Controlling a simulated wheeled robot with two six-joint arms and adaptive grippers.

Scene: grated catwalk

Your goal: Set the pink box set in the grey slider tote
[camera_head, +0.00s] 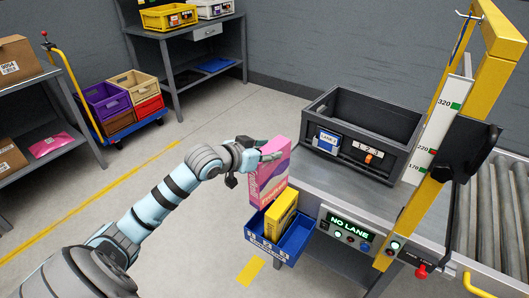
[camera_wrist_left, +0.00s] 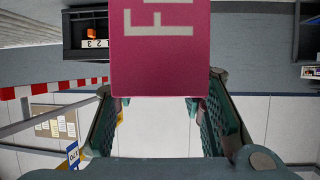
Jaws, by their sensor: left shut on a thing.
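The pink box (camera_head: 272,180) stands roughly upright in the grasp of my left gripper (camera_head: 268,157), which is shut on its upper part. In the left wrist view the pink box (camera_wrist_left: 160,50) sits between the two fingers and fills the upper middle. The box is held above the blue bin, left of the grey slider tote (camera_head: 334,159). The tote rests on the grey bench with its open top up and looks empty where I can see inside. Its front wall bears a blue lane label and a numbered strip with an orange slider. My right gripper is not in view.
A blue bin (camera_head: 263,252) holding a yellow box (camera_head: 281,213) hangs at the bench's near left edge. A yellow post (camera_head: 421,190) with a height gauge stands right of the tote, before a roller conveyor (camera_head: 508,215). Shelves and a crate trolley stand at left.

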